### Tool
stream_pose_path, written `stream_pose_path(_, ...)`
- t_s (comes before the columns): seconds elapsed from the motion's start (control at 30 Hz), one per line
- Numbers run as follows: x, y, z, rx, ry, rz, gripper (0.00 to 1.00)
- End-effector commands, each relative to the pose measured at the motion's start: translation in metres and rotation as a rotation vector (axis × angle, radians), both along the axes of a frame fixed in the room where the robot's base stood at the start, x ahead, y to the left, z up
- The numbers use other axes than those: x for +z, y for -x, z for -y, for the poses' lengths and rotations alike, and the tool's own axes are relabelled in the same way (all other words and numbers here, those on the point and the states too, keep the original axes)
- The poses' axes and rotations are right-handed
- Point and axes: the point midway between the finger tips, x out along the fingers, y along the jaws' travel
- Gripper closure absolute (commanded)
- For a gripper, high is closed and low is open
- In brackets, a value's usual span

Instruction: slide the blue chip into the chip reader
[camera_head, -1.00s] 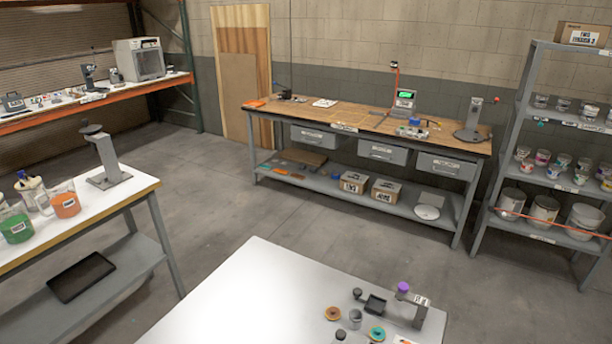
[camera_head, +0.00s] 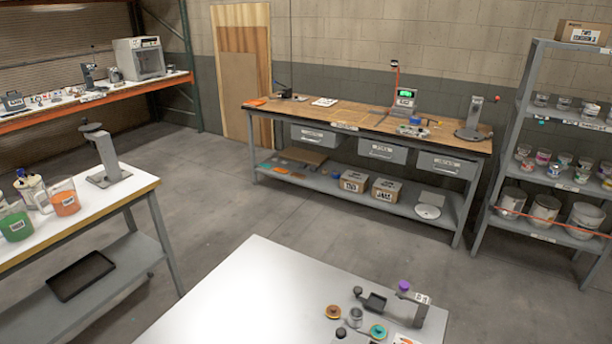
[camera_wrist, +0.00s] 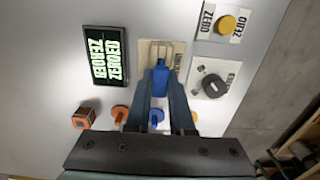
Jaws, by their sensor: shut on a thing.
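The blue chip (camera_wrist: 160,80) shows in the middle of the wrist view, between the two dark fingers of my gripper (camera_wrist: 160,88). My gripper is shut on it. The chip's far end points at a pale plate (camera_wrist: 148,53) with a grey guide and a small printed label, which looks like the chip reader. Whether the chip touches the guide or is inside it I cannot tell. My gripper does not show in the head view, and I cannot pick out the chip there.
A yellow button (camera_wrist: 227,24) and a black knob (camera_wrist: 214,86) lie to the right. Orange pieces (camera_wrist: 119,113) and another blue piece (camera_wrist: 156,117) sit near the fingers.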

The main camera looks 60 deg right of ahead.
Motion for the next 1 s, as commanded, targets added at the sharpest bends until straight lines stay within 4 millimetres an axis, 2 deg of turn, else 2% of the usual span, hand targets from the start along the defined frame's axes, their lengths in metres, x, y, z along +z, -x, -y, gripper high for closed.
stream_pose_path(0.63,0.027,0.0,0.0,0.0,0.0,0.0,1.0)
stream_pose_path(1.0,0.028,0.0,0.0,0.0,0.0,0.0,1.0)
